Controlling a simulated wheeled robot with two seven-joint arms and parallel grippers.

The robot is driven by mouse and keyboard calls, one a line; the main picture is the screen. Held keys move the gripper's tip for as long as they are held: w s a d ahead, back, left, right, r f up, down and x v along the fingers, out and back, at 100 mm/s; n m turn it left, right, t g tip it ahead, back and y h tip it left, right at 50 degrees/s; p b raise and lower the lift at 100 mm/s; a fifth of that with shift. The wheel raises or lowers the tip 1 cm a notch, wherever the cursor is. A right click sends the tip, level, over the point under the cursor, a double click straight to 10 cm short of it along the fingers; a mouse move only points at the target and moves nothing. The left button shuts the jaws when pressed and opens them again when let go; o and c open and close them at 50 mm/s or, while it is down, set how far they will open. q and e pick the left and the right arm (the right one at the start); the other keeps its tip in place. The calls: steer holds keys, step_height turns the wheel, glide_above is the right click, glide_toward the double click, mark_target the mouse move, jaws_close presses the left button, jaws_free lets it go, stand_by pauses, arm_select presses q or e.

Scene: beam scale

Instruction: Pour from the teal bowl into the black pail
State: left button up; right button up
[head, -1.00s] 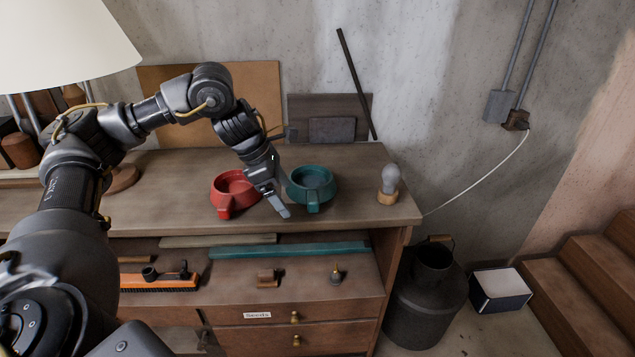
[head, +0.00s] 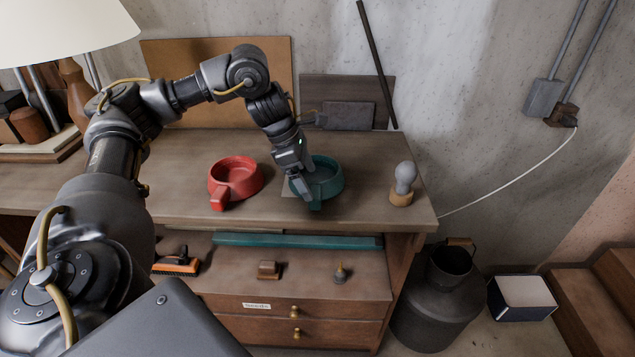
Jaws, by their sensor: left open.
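The teal bowl (head: 325,179) stands upright on the wooden bench top, with its handle toward the front edge. My left gripper (head: 303,192) is open, pointing down at the left front of the teal bowl by its handle. It hides part of the bowl's left side, and I cannot tell whether a finger touches it. The black pail (head: 433,304) stands on the floor to the right of the bench, its mouth open and a wooden grip at its rim. My right gripper is not in view.
A red bowl (head: 236,177) with a handle sits left of the teal one. A bulb on a wooden base (head: 403,184) stands near the bench's right end. A white-topped box (head: 522,293) is on the floor right of the pail. Wooden steps (head: 590,305) rise at far right.

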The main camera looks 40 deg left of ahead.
mark_target(315, 190)
arm_select(q)
steer(key=shift+f, duration=0.1)
steer(key=shift+d+f+p, duration=0.1)
steer(key=shift+f+p, duration=0.05)
steer(key=shift+p, duration=0.15)
steer(key=p+x, duration=0.1)
steer(key=x, duration=0.2)
steer(key=shift+w+f+p, duration=0.25)
steer(key=shift+f+p, duration=0.05)
steer(key=shift+p, duration=0.05)
steer(key=shift+w+d+f, duration=0.1)
steer(key=shift+f, duration=0.45)
steer(key=c, duration=1.5)
steer(key=shift+o, duration=0.2)
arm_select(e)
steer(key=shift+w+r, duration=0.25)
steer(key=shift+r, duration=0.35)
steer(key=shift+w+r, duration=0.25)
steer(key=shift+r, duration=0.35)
arm_select(q)
steer(key=shift+r, duration=0.15)
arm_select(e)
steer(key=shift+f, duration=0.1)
